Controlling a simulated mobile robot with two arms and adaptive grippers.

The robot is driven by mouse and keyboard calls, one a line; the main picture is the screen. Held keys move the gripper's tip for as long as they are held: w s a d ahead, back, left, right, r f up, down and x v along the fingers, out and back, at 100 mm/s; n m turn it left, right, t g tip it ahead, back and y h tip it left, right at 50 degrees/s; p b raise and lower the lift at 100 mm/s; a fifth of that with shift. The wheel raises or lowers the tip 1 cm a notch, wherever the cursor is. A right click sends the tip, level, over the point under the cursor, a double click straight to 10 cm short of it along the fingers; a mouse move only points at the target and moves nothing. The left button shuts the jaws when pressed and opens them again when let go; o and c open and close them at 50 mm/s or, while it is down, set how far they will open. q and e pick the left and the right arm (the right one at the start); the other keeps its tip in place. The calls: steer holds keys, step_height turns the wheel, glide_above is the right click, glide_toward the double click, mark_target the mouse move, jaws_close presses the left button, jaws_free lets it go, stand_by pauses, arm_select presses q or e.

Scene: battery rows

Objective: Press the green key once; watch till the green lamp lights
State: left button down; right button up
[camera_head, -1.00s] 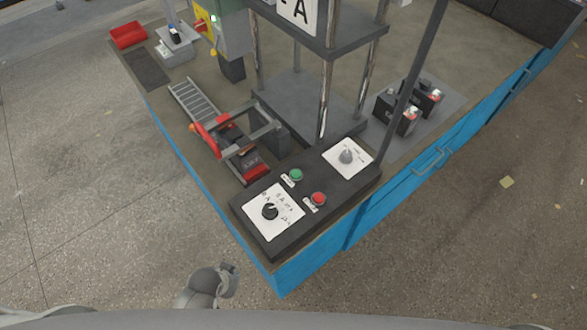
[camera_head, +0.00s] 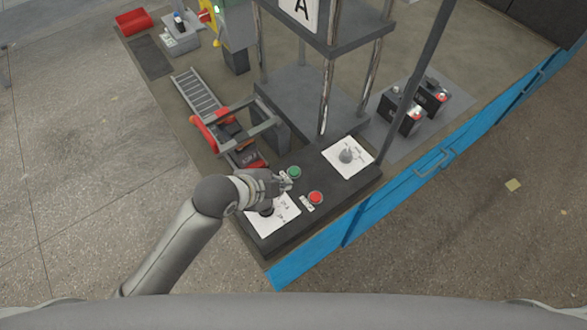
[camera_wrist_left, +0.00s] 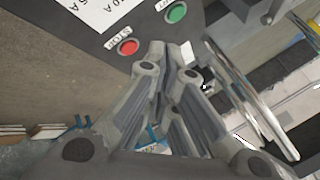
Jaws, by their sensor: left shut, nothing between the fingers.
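The green key (camera_head: 295,172) sits on the dark control panel (camera_head: 318,213); it also shows at the top of the left wrist view (camera_wrist_left: 176,12). My left gripper (camera_head: 286,183) is shut and empty, with its tips close to the green key in the head view. In the left wrist view the closed fingers (camera_wrist_left: 170,48) point towards the panel, and a gap shows between them and the key; I cannot tell their height above it. A small bright greenish spot (camera_head: 217,9), possibly a lamp, shows on the grey-green cabinet at the top. My right gripper is out of view.
The red STOP key (camera_head: 316,197) is close to my left gripper. A dial on a white plate (camera_head: 348,156) is at the panel's right; another plate is partly under my gripper. A press frame (camera_head: 327,95) and red-ended clamp (camera_head: 204,134) stand behind.

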arm_select(q)
steer(key=w+d+m+h, duration=0.1)
steer(key=w+d+m, duration=0.4)
steer(key=m, duration=0.5)
steer(key=r+m, duration=0.1)
steer(key=m, duration=0.5)
glide_above(292, 169)
step_height(292, 169, down, 8)
steer(key=b, duration=0.7)
steer(key=shift+a+r, duration=0.1)
steer(key=shift+f+b, duration=0.45)
steer(key=shift+f, duration=0.05)
steer(key=shift+f, duration=0.15)
